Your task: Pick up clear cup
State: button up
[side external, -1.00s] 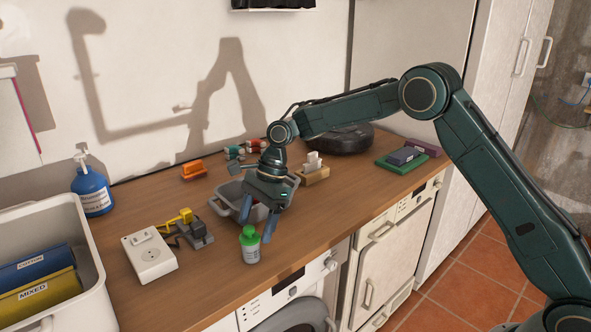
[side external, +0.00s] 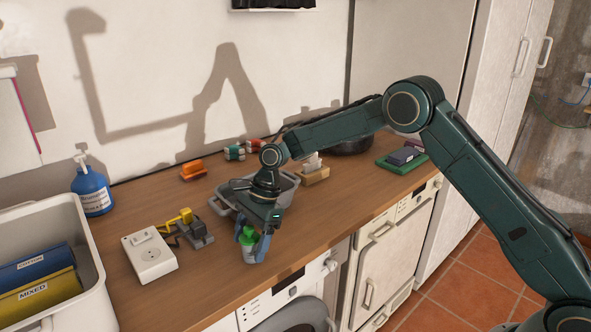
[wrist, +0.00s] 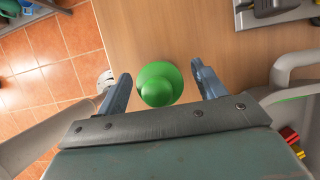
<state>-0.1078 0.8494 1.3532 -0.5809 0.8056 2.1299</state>
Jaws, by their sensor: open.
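No clear cup is plain to see. A small bottle with a green cap (side external: 248,236) stands upright on the wooden counter near its front edge; its lower body is partly hidden by my fingers. In the wrist view the green cap (wrist: 158,84) shows from above, between my two fingertips, with a gap on each side. My gripper (side external: 252,247) is open, pointing down around the bottle. The open fingers also show in the wrist view (wrist: 161,76).
A grey bin (side external: 285,180) is right behind my gripper. A yellow-and-grey tool (side external: 190,228) and a white socket box (side external: 150,257) lie to the left. A white basket (side external: 92,268) with folders and a blue pump bottle (side external: 92,190) are farther left.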

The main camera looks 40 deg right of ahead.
jog(key=c, duration=1.1)
jog(key=shift+o, duration=0.2)
jog(key=shift+r, duration=5)
